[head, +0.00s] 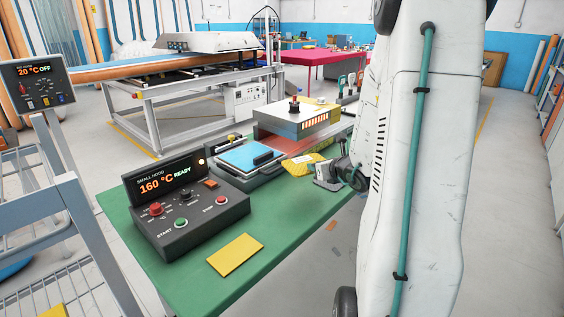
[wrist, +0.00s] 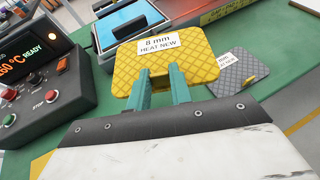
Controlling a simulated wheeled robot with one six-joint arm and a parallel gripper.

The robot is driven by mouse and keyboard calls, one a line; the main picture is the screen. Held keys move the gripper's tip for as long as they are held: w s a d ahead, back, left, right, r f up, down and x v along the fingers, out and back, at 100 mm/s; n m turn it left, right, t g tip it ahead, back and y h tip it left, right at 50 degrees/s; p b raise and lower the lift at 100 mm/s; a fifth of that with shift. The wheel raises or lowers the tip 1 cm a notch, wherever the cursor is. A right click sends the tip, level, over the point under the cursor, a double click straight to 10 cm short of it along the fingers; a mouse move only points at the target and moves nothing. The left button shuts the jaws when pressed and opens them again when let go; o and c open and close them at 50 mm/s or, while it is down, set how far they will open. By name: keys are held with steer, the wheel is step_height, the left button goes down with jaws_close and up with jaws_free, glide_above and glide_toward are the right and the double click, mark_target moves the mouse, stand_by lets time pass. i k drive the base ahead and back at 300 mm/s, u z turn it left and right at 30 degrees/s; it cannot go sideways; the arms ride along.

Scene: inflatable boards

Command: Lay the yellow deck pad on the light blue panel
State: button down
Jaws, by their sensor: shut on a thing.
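The yellow deck pad (wrist: 190,62) has a quilted surface and a white label reading "8 mm" with a second line like "HEAT NEW". My gripper (wrist: 161,74) is shut on its near edge, with both teal fingers over it. In the head view the yellow pad (head: 306,163) shows beside the press, partly hidden by my gripper and arm. The light blue panel (head: 250,157) lies flat on a dark press base, left of the pad.
A grey quilted pad (wrist: 238,72) with a white label lies right of the yellow pad. A control box (head: 186,208) reads 160 °C READY. A plain yellow sheet (head: 236,255) lies on the green table (head: 160,277). A heavy press head (head: 292,118) stands behind the panel.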

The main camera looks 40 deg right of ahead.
mark_target(248, 153)
steer(key=z, duration=2.4)
steer(key=i, duration=0.6)
steer(key=u, duration=3.05)
